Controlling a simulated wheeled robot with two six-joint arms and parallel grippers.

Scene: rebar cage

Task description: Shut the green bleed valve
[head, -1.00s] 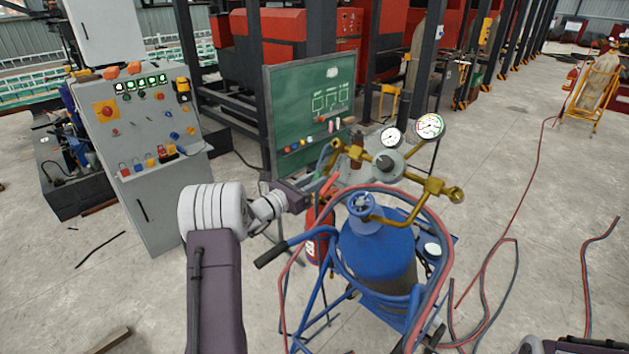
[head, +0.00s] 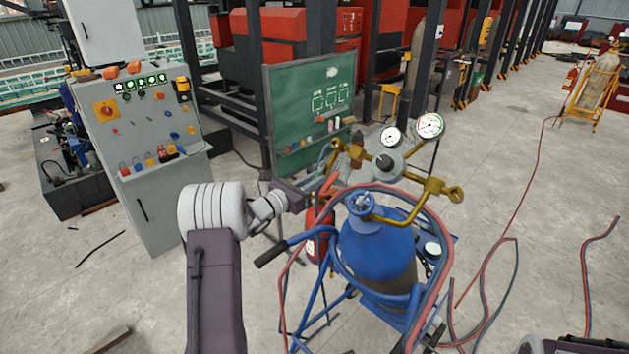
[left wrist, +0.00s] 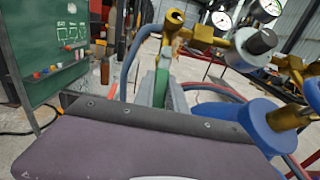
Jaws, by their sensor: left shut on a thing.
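My left gripper (head: 325,187) is at the left end of the brass regulator (head: 387,163) on top of the blue gas cylinder (head: 375,250). In the left wrist view its grey fingers (left wrist: 162,92) are shut on a narrow green part, the green bleed valve (left wrist: 163,76), just below the brass fitting (left wrist: 174,20). The fingers hide much of the valve, and I cannot tell its handle's angle well. In the head view the valve is not clearly seen. My right gripper is not in view; only a dark bit of my body shows at the bottom right.
Two pressure gauges (head: 430,125) stand above the regulator. Red and blue hoses (head: 437,230) loop around the cylinder and its blue trolley. A blue handwheel (head: 361,204) sits below the brass pipe. A green board (head: 312,105) stands behind, a grey control cabinet (head: 150,190) at left.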

